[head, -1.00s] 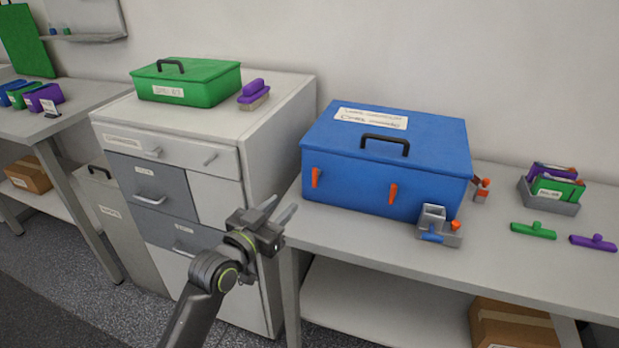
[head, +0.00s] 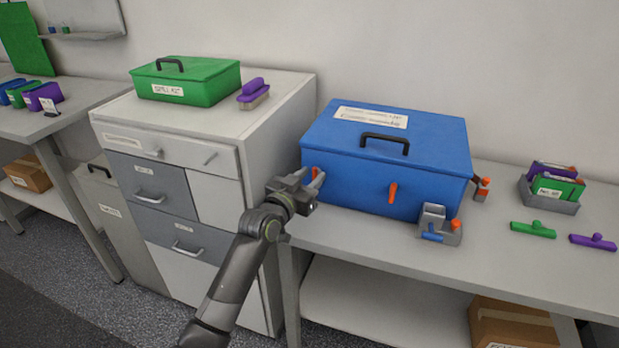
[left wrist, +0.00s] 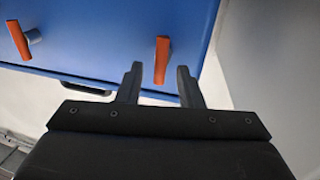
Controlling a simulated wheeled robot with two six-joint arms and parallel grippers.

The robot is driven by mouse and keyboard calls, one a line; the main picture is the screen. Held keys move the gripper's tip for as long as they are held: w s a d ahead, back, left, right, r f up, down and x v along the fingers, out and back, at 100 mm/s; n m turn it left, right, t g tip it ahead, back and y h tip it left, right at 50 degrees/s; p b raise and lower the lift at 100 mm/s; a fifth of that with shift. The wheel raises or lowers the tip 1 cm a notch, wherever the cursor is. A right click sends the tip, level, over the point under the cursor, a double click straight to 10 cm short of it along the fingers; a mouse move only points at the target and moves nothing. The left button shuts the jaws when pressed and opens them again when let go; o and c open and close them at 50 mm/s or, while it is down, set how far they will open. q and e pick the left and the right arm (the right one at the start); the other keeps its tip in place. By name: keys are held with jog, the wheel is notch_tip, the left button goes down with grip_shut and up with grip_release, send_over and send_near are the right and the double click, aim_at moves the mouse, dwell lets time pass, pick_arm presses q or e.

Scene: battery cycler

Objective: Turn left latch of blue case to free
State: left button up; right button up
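The blue case (head: 350,170) stands on the bench with its lid shut and a black handle on top. Its left latch (head: 315,171) is an orange lever on the front face, partly hidden by my left gripper (head: 311,178). The left gripper is open. In the left wrist view, the orange left latch (left wrist: 162,62) shows upright between the two fingertips (left wrist: 160,70), with space on both sides. I cannot tell how deep the fingers reach around it. The right latch (head: 393,193) is orange and nearly upright; it also shows in the left wrist view (left wrist: 19,40).
A grey holder (head: 437,232) with blue and orange parts stands before the case's right end. Green (head: 533,230) and purple (head: 593,242) pieces lie farther right, near a grey rack (head: 550,203). A drawer cabinet (head: 215,130) stands left of the bench.

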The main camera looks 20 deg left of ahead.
jog(key=shift+s, duration=0.1)
pick_arm(q)
grip_shut()
pick_arm(e)
jog(key=shift+d, duration=0.15)
